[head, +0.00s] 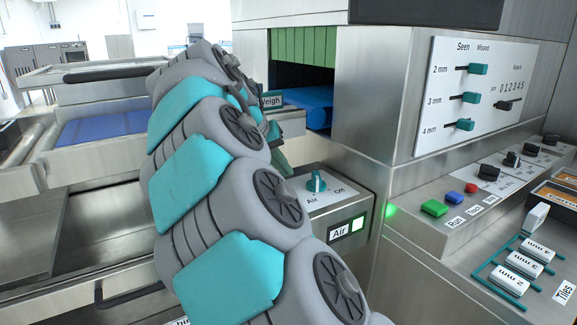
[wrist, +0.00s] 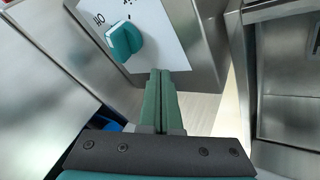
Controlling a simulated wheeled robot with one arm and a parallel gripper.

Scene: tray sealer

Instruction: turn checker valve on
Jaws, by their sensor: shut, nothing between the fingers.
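The air valve is a teal knob with a white mark (head: 316,182) on a white plate labelled "Air" and "Off", on top of a steel box. In the wrist view the teal knob (wrist: 125,41) is at the upper left, with the plate's lettering beside it. My gripper (wrist: 160,75) has its green fingers together with nothing between them. Its tips show beside the knob, over the plate's edge, apart from the knob in the picture. In the head view my arm hides most of the gripper.
A control panel with green, blue and red buttons (head: 434,208) stands to the right. A slider panel (head: 475,95) is above. A steel tunnel with green strips (head: 303,47) is behind.

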